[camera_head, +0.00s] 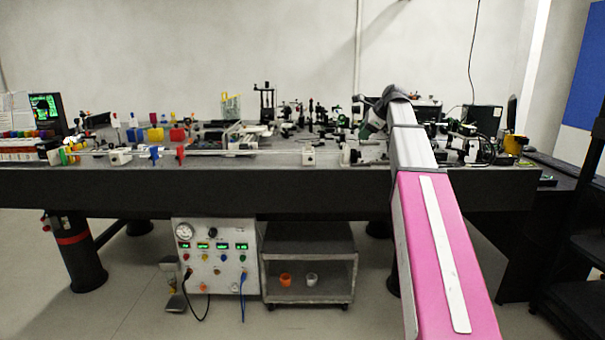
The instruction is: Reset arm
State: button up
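My arm (436,235), pink and white, reaches from the bottom right up and away over the front edge of the optical bench (200,190). Its far end bends at a grey joint (397,93) above the right half of the bench. The wrist part (374,118) hangs to the left of that joint, among dark optical mounts. I cannot make out the fingers of my gripper against this clutter, nor whether they hold anything.
Optical mounts (310,112) crowd the bench's middle and right. Coloured blocks (177,134) and a screen (45,108) stand at left. A control box (215,257) and a grey cart (308,295) with two small cups stand below. A dark rack (585,250) is at right.

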jog(key=s+a+f+n+g+h, duration=0.1)
jog(key=s+f+n, duration=0.25)
jog(key=f, duration=0.65)
jog(key=s+a+f+n+g+h, duration=0.15)
jog(key=s+f, duration=0.35)
jog(key=f, duration=0.5)
jog(key=s+a+f+n, duration=0.1)
jog(key=s+f+n, duration=0.3)
jog(key=f, duration=0.7)
jog(key=s+f+n+g+h, duration=0.2)
jog(key=s+f+n, duration=0.8)
jog(key=s+f, duration=0.9)
jog(key=shift+a+g+h, duration=0.35)
jog(key=shift+a+h, duration=0.05)
jog(key=shift+h, duration=0.25)
jog(key=shift+f, duration=0.1)
